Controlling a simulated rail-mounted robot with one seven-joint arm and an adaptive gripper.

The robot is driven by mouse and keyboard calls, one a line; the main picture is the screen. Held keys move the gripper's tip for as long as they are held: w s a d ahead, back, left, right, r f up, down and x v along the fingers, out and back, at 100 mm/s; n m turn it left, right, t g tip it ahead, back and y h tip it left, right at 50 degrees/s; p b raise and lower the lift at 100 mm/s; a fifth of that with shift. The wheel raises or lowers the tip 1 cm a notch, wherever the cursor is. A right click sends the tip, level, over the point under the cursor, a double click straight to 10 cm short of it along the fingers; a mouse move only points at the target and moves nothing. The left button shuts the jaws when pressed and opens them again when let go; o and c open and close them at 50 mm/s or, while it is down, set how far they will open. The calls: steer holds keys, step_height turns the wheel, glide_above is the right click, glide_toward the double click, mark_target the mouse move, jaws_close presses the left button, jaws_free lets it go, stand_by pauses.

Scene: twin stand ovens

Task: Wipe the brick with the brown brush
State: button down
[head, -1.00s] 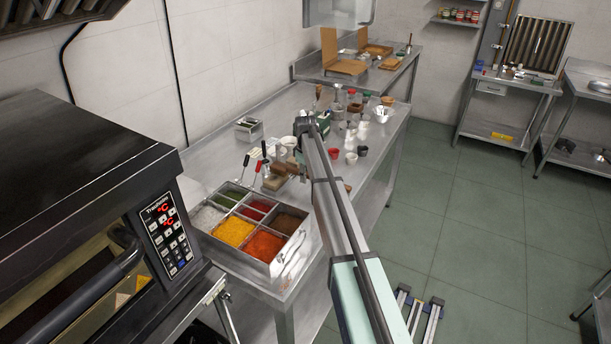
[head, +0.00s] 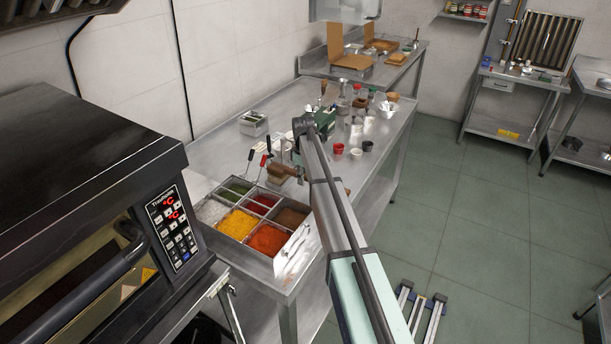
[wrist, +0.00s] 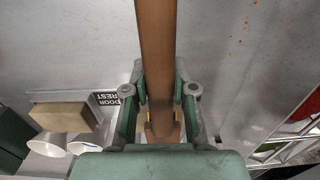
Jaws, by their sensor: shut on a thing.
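My gripper (wrist: 161,100) is shut on the brown brush (wrist: 156,45), whose long brown body runs up from between the green fingers to the top edge of the wrist view. The brush's far end is out of that view. In the head view a brown piece (head: 281,171) shows at the end of my arm, just behind the spice tray; my arm hides part of this area. A tan block (wrist: 59,116), possibly the brick, lies left of my gripper in the wrist view, apart from the brush. I cannot tell for certain that it is the brick.
A tray of coloured spices (head: 283,266) stands at the counter's near end; its edge shows right in the wrist view. White cups (wrist: 45,147) are at lower left by a lettered label (wrist: 107,98). The oven (head: 80,190) is at left.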

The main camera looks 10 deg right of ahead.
steer(key=shift+s+a, duration=0.75)
steer(key=shift+s, duration=0.15)
steer(key=shift+w, duration=0.1)
steer(key=shift+w+d, duration=2.6)
steer(key=shift+w, duration=0.1)
steer(key=shift+r, duration=0.15)
steer(key=shift+r+p, duration=1.35)
steer(key=shift+r, duration=1.55)
